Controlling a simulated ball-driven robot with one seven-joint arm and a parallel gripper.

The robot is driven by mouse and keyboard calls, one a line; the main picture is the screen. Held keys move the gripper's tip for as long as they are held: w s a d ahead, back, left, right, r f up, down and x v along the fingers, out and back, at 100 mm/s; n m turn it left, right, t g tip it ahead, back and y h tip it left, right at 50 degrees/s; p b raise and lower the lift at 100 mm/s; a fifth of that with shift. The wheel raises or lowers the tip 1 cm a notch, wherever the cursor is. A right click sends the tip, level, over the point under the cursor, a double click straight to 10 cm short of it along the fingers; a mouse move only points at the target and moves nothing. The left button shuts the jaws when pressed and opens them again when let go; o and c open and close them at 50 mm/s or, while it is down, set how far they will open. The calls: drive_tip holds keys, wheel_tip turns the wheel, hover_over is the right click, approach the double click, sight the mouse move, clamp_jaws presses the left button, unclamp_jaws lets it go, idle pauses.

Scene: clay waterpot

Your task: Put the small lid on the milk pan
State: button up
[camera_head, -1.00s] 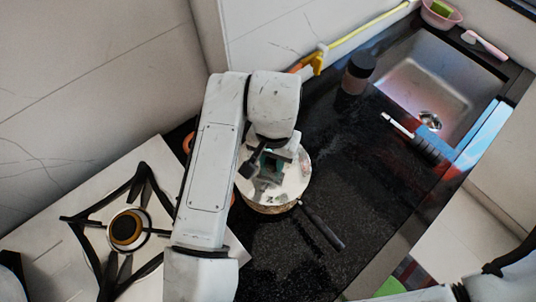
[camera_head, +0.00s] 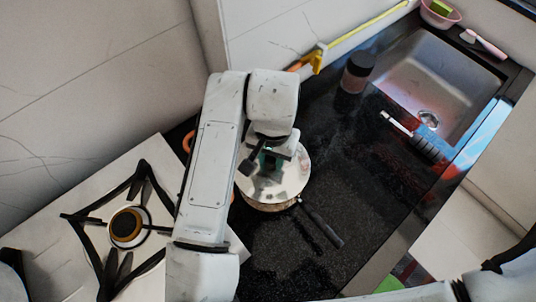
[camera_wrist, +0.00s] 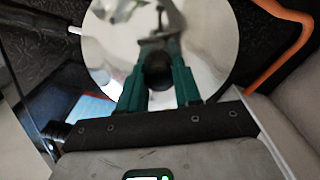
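The small lid (camera_head: 291,183) is a round shiny metal disc with a dark knob. It lies over the milk pan (camera_head: 268,208), whose rounded side shows just below the lid's near edge. The pan's dark handle (camera_head: 322,226) points to the lower right. My gripper (camera_head: 270,161) is above the lid, partly hidden by my arm. In the wrist view my gripper (camera_wrist: 158,75) has its green fingers on both sides of the knob, seemingly closed on it. The lid (camera_wrist: 210,45) fills the top middle there and mirrors the gripper. I cannot tell whether the lid touches the pan's rim all round.
A hob (camera_head: 60,270) with a burner is at the left. A dark-lidded jar (camera_head: 357,73) stands on the black counter (camera_head: 290,250) near the back wall. A sink (camera_head: 430,80) is at the upper right. The counter right of the pan is mostly clear.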

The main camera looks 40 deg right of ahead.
sight(271, 158)
drive_tip(key=o, duration=0.3)
drive_tip(key=shift+o, duration=0.2)
wheel_tip(271, 158, up, 11)
drive_tip(key=shift+a, duration=0.1)
drive_tip(key=shift+w+f, duration=0.15)
idle(0.3)
